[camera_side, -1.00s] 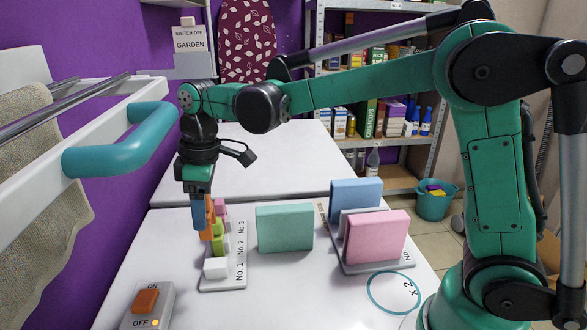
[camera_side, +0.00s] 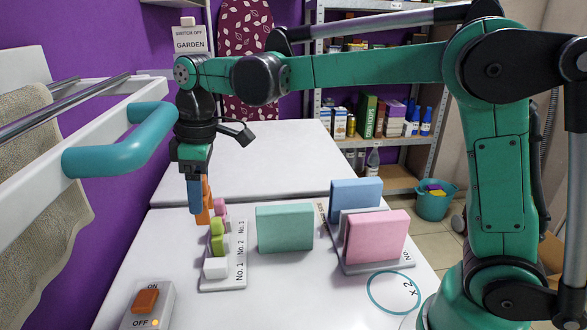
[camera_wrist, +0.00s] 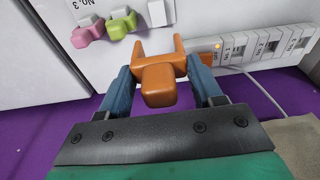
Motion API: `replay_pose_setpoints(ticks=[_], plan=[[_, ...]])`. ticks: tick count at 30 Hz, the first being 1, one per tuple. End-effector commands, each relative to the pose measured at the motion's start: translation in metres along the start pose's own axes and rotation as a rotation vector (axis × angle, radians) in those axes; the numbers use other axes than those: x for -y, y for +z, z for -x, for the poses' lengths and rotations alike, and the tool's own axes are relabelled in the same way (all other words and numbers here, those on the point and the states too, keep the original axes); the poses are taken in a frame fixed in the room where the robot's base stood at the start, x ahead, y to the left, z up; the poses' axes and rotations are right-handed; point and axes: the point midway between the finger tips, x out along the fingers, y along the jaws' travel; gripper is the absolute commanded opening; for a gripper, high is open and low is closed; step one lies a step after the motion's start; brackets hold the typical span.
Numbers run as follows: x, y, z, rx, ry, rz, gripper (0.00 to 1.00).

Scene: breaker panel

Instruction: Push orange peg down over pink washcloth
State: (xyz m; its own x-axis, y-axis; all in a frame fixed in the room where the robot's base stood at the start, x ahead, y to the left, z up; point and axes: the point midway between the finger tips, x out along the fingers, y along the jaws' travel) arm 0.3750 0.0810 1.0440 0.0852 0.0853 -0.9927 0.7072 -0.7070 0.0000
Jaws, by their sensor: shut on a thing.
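My gripper (camera_side: 196,206) is shut on the orange peg (camera_side: 204,208), at the left of the side view, beside a white peg strip. In the wrist view the orange peg (camera_wrist: 158,82) sits between the two blue fingers of my gripper (camera_wrist: 166,88), its forked prongs pointing away from me. The pink washcloth (camera_side: 377,238) is a folded upright slab at the right in the side view, in front of a blue washcloth (camera_side: 355,196) on a grey stand. My gripper is well to the left of it. The pink washcloth is not in the wrist view.
The white strip (camera_side: 236,276), marked No. 1 to No. 3, carries green (camera_side: 217,237), pink (camera_side: 220,208) and white pegs. A mint washcloth (camera_side: 285,228) stands between strip and stand. A switch box (camera_side: 147,302) is at front left; a teal-handled rail (camera_side: 120,150) is near my wrist.

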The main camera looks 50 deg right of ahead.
Motion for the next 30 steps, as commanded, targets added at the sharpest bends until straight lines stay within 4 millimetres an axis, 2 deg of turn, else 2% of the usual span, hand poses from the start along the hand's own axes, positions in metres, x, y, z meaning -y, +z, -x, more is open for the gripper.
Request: replay_pose_setpoints(ticks=[9,16,20,23,26,30], plan=[[0.0,-0.003,0.021,0.0,0.0,0.0,0.04],[0.0,-0.003,0.03,0.0,0.0,0.0,0.04],[-0.005,0.005,0.033,0.001,0.001,-0.004,0.04],[-0.017,0.027,0.041,0.004,0.001,-0.009,0.04],[-0.032,0.067,0.054,0.008,0.002,-0.015,0.04],[-0.044,0.14,0.072,0.012,0.002,-0.02,0.04]])
